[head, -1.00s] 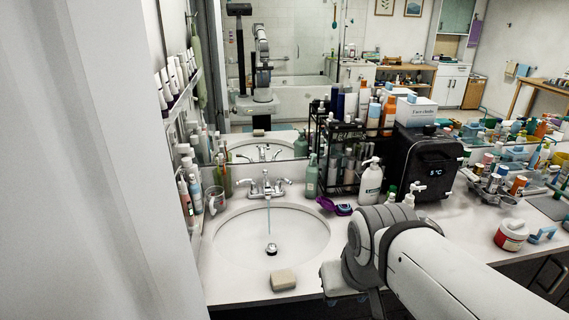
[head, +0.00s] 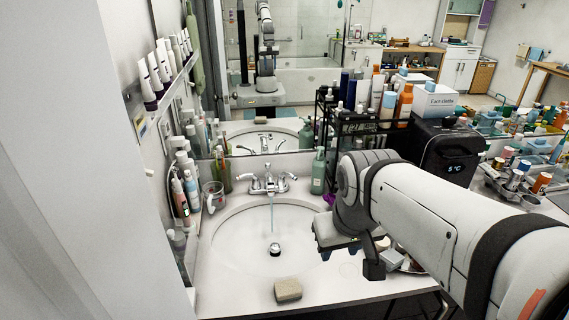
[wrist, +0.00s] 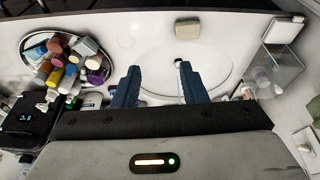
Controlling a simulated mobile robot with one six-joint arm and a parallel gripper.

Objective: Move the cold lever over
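The chrome faucet (head: 268,184) stands at the back of the sink, with one lever on each side. The right lever (head: 289,178) and left lever (head: 244,179) carry no marking I can read, so I cannot tell which is cold. A thin stream of water (head: 272,215) falls into the white basin (head: 235,235). My gripper is in front of and to the right of the faucet, apart from it in the head view. In the wrist view my gripper (wrist: 159,88) has its two blue fingers spread, with nothing between them. The levers are not clearly visible there.
A green pump bottle (head: 318,172) stands right of the faucet, beside a black rack (head: 350,135). A clear cup (head: 214,197) stands left. A round tray (wrist: 25,44) of bottles shows in the wrist view.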

